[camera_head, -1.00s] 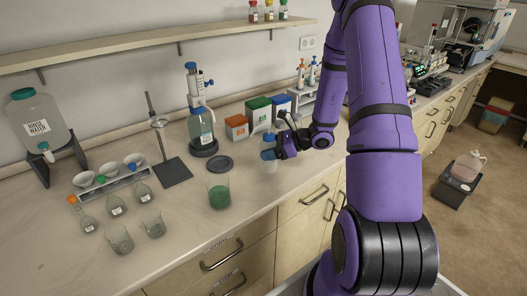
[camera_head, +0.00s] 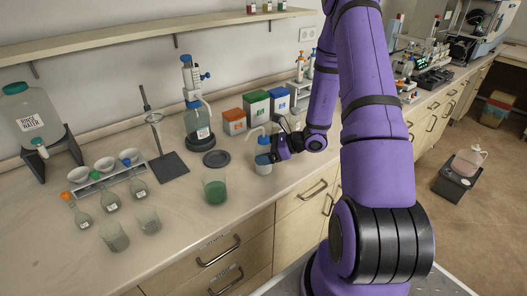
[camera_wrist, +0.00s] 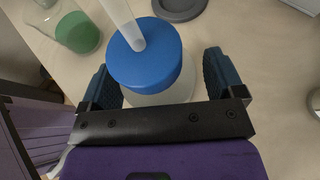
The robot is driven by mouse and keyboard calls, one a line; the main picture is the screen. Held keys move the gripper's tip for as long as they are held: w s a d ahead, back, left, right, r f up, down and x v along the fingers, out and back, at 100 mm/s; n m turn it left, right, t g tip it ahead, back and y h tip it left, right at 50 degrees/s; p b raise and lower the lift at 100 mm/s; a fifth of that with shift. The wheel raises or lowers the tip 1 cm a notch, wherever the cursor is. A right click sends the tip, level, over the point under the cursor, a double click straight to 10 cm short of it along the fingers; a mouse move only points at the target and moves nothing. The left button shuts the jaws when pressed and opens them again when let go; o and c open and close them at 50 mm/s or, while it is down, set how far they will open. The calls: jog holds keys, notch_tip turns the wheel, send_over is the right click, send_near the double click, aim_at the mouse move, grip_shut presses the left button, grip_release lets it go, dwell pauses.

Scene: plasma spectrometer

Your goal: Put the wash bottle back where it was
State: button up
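The wash bottle (camera_head: 263,167) has a pale body, a blue cap and a white bent spout. It appears to stand upright on the bench near its front edge, right of the beaker of green liquid. In the wrist view its blue cap (camera_wrist: 146,57) and white spout tube fill the upper middle. My gripper (camera_head: 268,157) reaches in from the right at the bottle's upper body. In the wrist view the fingers of my gripper (camera_wrist: 162,78) are on either side of the bottle, with a narrow gap at the right finger. The bottle's base is hidden there.
The green-liquid beaker (camera_head: 215,188) stands close left of the bottle. A dark round pad (camera_head: 216,158) lies bare behind it. A dispenser bottle (camera_head: 198,120) and orange, green and blue boxes (camera_head: 255,104) stand behind. The drawer fronts (camera_head: 230,245) drop away in front.

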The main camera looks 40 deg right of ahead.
jog(key=shift+r, duration=0.1)
jog(key=shift+s+d+r, duration=0.15)
jog(key=shift+d, duration=0.05)
jog(key=v, duration=1.1)
jog(key=s+a+r+n+g+h, duration=0.1)
jog(key=s+a+r+n+g, duration=0.1)
jog(key=a+r+n+g, duration=0.4)
jog(key=s+a+r+n+g, duration=0.1)
jog(key=s+a+r+n, duration=0.2)
jog(key=a+r+n, duration=0.55)
jog(key=s+a+r+n+t+h, duration=0.1)
jog(key=s+a+r+n+h, duration=0.2)
jog(key=s+r+n, duration=0.3)
jog(key=s+a+r+n+t+h, duration=0.2)
jog(key=s+r+n+h, duration=0.3)
jog(key=s+r, duration=0.3)
jog(key=shift+a+r+n+h, duration=0.4)
jog(key=shift+a+r+n, duration=0.2)
jog(key=shift+r, duration=0.35)
